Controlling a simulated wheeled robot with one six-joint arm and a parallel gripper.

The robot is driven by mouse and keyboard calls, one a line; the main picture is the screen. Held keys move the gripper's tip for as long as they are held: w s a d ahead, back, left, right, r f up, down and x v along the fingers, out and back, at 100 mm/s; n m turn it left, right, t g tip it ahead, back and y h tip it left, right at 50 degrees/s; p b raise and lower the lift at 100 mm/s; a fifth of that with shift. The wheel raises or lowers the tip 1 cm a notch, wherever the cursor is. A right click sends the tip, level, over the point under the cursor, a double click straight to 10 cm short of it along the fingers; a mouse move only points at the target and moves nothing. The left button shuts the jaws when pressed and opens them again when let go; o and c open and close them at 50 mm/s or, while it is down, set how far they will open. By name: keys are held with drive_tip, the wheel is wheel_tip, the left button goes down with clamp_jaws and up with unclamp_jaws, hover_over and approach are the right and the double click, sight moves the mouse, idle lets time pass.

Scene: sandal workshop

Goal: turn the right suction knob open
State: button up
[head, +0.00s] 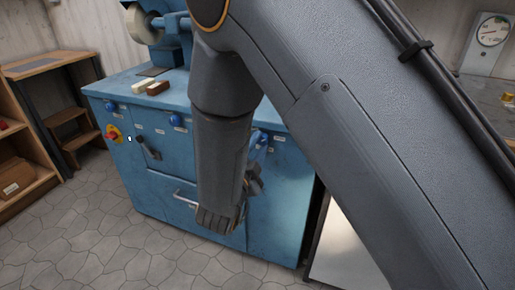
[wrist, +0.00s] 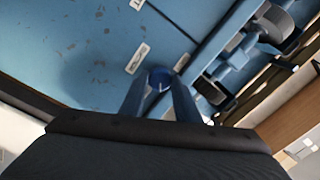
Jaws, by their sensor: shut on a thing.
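The right suction knob (wrist: 160,76) is a round blue knob with a pale line on its face. In the wrist view it sits between the two fingertips of my gripper (wrist: 160,90), which is shut on it. In the head view my gripper (head: 256,168) is at the right part of the blue machine's front, and my arm hides much of that area. The knob's exact angle is hard to read.
The blue machine (head: 280,210) carries two more blue knobs, a left one (head: 112,105) and a middle one (head: 176,119). A red-and-yellow switch (head: 113,134), a dark lever (head: 143,143) and a drawer handle (head: 184,199) are on its front. Tiled floor (head: 90,240) is clear.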

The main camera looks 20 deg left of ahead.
drive_tip(key=m+b, duration=0.1)
drive_tip(key=m, duration=0.2)
drive_tip(key=shift+m+b, duration=1.45)
drive_tip(key=shift+m, duration=0.85)
drive_tip(key=o, duration=1.1)
drive_tip(key=shift+h, duration=0.3)
drive_tip(key=shift+c, duration=0.2)
drive_tip(key=shift+s, duration=0.1)
drive_tip(key=s, duration=0.7)
drive_tip(key=shift+s+a+f, duration=0.15)
drive_tip(key=shift+s+a, duration=0.15)
drive_tip(key=shift+a, duration=0.05)
